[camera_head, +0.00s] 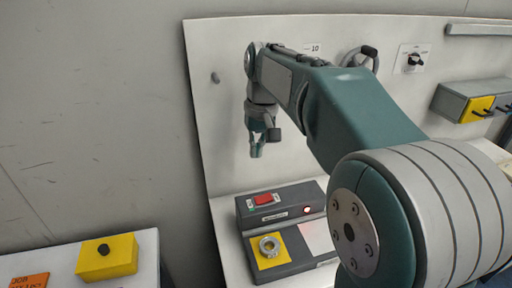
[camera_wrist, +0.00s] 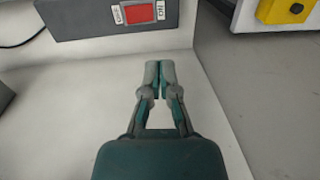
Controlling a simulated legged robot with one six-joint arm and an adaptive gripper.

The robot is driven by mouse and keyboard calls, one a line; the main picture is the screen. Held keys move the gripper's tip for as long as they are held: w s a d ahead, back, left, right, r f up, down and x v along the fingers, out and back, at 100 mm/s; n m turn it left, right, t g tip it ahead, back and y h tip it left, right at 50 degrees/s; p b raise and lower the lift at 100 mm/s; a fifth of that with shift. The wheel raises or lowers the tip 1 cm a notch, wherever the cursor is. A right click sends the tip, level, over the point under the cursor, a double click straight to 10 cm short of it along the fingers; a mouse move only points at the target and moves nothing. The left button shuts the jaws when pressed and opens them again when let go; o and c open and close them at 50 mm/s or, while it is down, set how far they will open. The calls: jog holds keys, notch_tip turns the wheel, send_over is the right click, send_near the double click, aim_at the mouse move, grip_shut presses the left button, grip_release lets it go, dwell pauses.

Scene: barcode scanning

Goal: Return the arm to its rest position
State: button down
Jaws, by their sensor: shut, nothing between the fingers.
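My arm reaches forward from the lower right in the head view, its forearm out in front of the white back panel (camera_head: 225,120). My gripper (camera_head: 256,152) hangs from the wrist and points down, above and behind the grey scanner box (camera_head: 290,208). In the wrist view my gripper (camera_wrist: 159,66) is shut, its fingertips together with nothing between them. The box's red switch (camera_head: 263,199) also shows at the top of the wrist view (camera_wrist: 139,15). A red light (camera_head: 306,210) glows on the box.
A yellow square with a metal ring (camera_head: 269,246) lies on the box's front part. A knob plate (camera_head: 414,59) and a grey-yellow box (camera_head: 473,100) are on the panel at right.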

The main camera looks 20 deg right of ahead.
jog(key=shift+s+r, duration=0.15)
jog(key=shift+r, duration=0.05)
jog(key=s+f+t, duration=0.2)
jog(key=s+f, duration=0.1)
jog(key=s, duration=0.7)
jog(key=s+f+t+h, duration=0.1)
jog(key=s+f+t, duration=0.2)
jog(key=s, duration=0.7)
jog(key=shift+s+f+t, duration=0.25)
jog(key=shift+f+t, duration=0.05)
jog(key=shift+f, duration=0.2)
